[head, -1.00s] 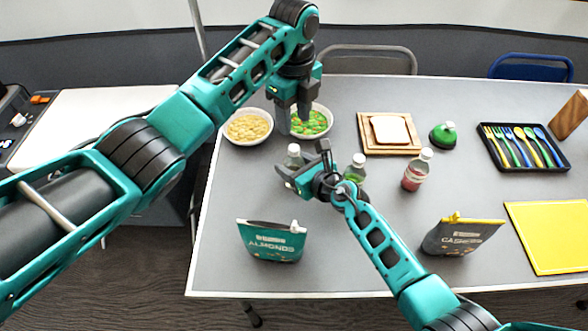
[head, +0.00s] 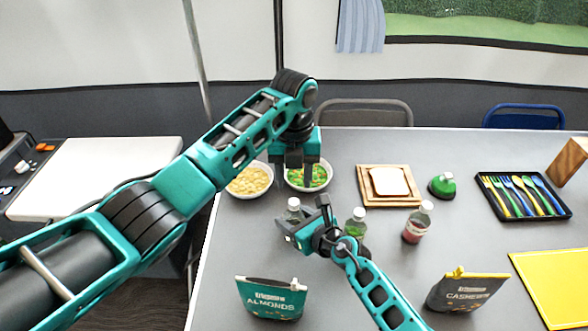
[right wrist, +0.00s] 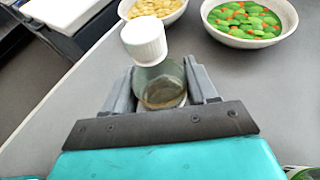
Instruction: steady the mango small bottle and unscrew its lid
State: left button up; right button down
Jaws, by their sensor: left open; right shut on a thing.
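The mango small bottle, a clear bottle with a white lid and some amber content, stands in my right gripper; its lid (head: 293,203) shows in the head view, and its body (right wrist: 160,88) and lid show in the right wrist view. My right gripper (right wrist: 162,80) is shut around the body; it also shows in the head view (head: 302,220), hiding the lower bottle. The lid looks to be on top of the bottle. My left gripper (head: 294,180) is open, points down and appears just above and behind the lid, apart from it. Its exact gap to the lid is unclear.
Behind are a bowl of yellowish pieces (head: 248,181) and a bowl of green and orange pieces (head: 322,178). A green-content bottle (head: 356,222) and a red-content bottle (head: 417,222) stand to the right. Almonds (head: 270,300) and cashews (head: 462,292) bags stand in front.

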aim_at(294, 201)
pick_arm(q)
notch_tip(294, 201, down, 6)
jog(key=shift+f, duration=0.25)
jog(key=shift+c, duration=0.4)
grip_shut()
